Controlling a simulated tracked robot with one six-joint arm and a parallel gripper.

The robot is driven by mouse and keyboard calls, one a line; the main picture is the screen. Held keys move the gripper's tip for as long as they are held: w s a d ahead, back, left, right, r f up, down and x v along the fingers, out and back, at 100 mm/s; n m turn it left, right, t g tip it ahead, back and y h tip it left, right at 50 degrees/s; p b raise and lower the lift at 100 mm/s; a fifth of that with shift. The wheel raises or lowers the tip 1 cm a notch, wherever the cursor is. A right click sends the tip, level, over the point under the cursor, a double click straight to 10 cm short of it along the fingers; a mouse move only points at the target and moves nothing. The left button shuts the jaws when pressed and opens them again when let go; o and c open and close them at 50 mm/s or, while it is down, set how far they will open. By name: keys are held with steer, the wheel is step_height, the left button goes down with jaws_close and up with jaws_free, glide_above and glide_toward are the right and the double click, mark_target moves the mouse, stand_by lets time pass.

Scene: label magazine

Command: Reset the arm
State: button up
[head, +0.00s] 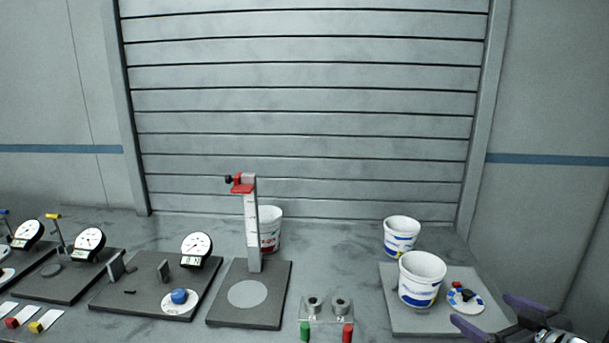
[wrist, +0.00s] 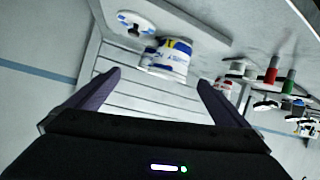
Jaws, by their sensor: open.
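My gripper (head: 503,317) is at the lower right of the head view, its purple fingers spread apart with nothing between them. In the wrist view my gripper (wrist: 158,92) also shows both fingers wide apart and empty. A white cup with a blue and yellow label (head: 421,279) stands on a grey plate (head: 402,323), left of my gripper. The wrist view is strongly tilted and shows a labelled cup (wrist: 171,58) beyond the fingers.
Another labelled cup (head: 401,236) stands behind the plate, and one more (head: 270,229) behind a post stand with a red clamp (head: 253,225). A clear holder (head: 327,309) has green and red handles in front. Dial gauges on dark plates (head: 148,287) fill the left. A shuttered wall (head: 300,110) closes the back.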

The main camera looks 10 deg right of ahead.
steer(key=w+a+r+m+g+h, duration=0.25)
steer(key=w+a+r+h, duration=0.2)
steer(key=a+r, duration=0.35)
steer(key=s+a+f+g+y, duration=0.1)
steer(key=s+a, duration=0.3)
steer(key=a, duration=0.4)
steer(key=s+a+f+n+g+y, duration=0.1)
steer(key=s+a+f+g+y, duration=0.1)
steer(key=s+a, duration=0.3)
steer(key=s+a+f+g+y, duration=0.2)
steer(key=s+a, duration=0.3)
steer(key=a, duration=0.8)
steer(key=shift+f+y, duration=0.35)
steer(key=shift+f, duration=0.05)
steer(key=shift+d, duration=0.15)
